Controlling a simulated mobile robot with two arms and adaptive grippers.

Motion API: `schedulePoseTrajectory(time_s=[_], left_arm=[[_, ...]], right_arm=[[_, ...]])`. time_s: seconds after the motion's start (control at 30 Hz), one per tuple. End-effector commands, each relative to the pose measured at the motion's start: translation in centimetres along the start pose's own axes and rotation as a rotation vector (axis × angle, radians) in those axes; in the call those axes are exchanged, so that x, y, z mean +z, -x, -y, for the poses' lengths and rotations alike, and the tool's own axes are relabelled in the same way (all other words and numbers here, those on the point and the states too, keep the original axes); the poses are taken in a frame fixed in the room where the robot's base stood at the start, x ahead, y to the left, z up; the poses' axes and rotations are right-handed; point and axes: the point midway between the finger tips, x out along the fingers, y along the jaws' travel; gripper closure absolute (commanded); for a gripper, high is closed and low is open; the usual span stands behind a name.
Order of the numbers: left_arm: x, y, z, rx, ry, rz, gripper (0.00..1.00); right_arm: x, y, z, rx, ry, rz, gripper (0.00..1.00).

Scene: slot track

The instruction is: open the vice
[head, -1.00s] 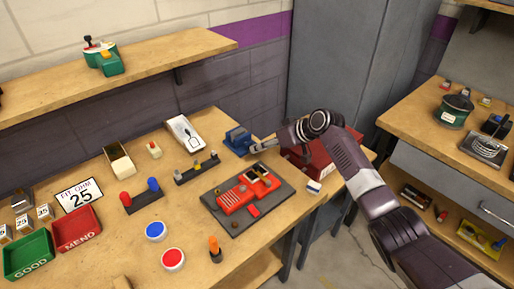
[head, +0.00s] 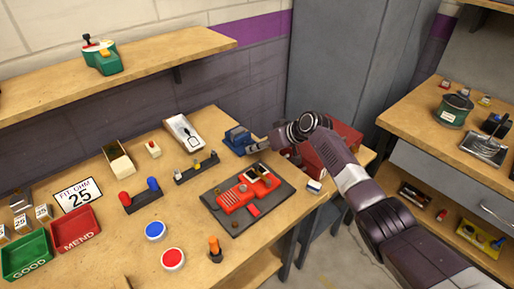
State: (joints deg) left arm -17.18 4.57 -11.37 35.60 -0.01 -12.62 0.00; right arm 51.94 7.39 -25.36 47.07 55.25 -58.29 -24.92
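The blue vice (head: 238,138) stands at the back right of the wooden bench, near the wall. My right gripper (head: 258,147) is at the vice's right side, close to or touching it. The fingers are small and partly hidden, so I cannot tell whether they are open or shut on its handle. The vice's jaw gap is too small to make out. My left gripper is not in view.
A dark mat (head: 232,224) with a red slot car lies in front of the vice. A black rack (head: 196,168) stands to its left. A red toolbox (head: 335,140) is behind my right arm. Free bench lies around the blue button (head: 155,231).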

Motion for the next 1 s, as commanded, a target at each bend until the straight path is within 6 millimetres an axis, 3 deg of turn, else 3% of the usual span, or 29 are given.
schedulePoseTrajectory(time_s=[0.37, 1.0], left_arm=[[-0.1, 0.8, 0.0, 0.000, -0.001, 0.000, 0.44], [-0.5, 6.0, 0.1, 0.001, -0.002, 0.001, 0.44]], right_arm=[[-0.1, 0.1, 0.2, 0.027, 0.028, 0.001, 1.00], [0.0, 0.0, 0.9, 0.327, 0.331, 0.001, 1.00]])
